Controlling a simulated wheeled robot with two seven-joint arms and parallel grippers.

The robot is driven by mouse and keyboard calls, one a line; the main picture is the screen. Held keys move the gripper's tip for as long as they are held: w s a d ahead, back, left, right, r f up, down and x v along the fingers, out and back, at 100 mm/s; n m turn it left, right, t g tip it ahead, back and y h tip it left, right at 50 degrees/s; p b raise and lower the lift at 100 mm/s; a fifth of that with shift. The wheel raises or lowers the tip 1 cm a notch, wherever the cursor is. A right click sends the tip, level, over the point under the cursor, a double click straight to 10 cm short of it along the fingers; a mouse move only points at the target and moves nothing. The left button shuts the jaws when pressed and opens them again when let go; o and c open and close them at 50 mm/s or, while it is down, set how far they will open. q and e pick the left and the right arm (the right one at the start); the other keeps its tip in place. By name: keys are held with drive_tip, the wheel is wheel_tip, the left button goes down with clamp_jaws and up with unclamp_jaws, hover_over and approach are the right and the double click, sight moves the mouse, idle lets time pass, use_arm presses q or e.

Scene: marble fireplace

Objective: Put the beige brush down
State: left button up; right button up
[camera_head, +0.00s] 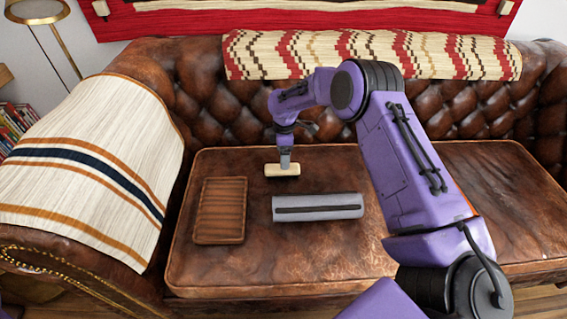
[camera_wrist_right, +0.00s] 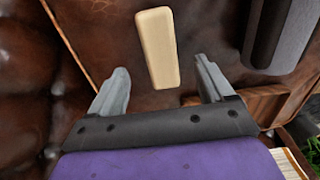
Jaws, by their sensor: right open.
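The beige brush (camera_head: 282,170) is a small pale block on the brown leather sofa seat (camera_head: 300,255), toward the backrest. My right gripper (camera_head: 285,156) is just above it in the head view. In the right wrist view the brush (camera_wrist_right: 158,48) lies ahead of the open fingers of my right gripper (camera_wrist_right: 161,78), with a gap to each finger. Whether the brush rests fully on the leather is hard to tell. My left gripper is not in view.
A brown ribbed wooden tray-like piece (camera_head: 220,211) lies left of the brush, and a grey slotted bar (camera_head: 318,207) lies in front of it. A striped blanket (camera_head: 90,165) covers the left armrest. The seat's front strip is clear.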

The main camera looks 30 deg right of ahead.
wheel_tip(320, 180, up, 5)
drive_tip(key=shift+f, duration=0.1)
drive_tip(key=shift+p, duration=0.3)
